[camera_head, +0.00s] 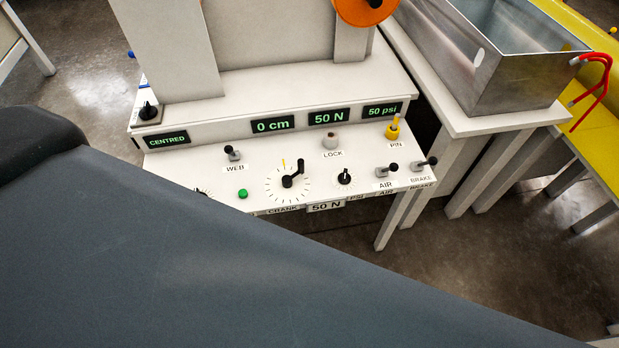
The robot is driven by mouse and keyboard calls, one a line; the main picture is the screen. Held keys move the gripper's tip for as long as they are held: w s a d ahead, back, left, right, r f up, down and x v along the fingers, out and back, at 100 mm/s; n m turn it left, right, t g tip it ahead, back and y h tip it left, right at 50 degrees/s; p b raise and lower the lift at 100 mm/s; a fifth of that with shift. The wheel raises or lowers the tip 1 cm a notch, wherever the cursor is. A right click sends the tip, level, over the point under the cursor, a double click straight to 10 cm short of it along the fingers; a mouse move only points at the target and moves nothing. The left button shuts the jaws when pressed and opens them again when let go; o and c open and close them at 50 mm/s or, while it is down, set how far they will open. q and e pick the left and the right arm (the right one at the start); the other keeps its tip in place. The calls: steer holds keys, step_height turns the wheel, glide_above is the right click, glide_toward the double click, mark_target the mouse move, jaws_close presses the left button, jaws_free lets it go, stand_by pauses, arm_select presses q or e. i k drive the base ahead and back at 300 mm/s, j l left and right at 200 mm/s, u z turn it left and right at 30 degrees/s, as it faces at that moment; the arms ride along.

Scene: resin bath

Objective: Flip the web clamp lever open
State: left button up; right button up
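The web clamp lever (230,152) is a small lever with a black knob on the white control panel (215,177), just above the label WEB. Its knob leans up and to the left of its base. Nothing touches it in this view. A large dark grey shape, which looks like part of my own arm or body, fills the lower left and covers the panel's lower left edge. Neither of my grippers shows.
The panel also carries a crank dial (287,181), a green button (243,193), a LOCK knob (330,141), a yellow pin (393,128), an AIR lever (387,169) and a BRAKE lever (424,163). Displays read CENTRED, 0 cm, 50 N, 50 psi. A metal bath (520,75) stands right.

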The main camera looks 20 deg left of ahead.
mark_target(228, 149)
steer(key=u, duration=1.4)
steer(key=i+j+u, duration=0.1)
steer(key=j+u, duration=0.15)
steer(key=j, duration=0.2)
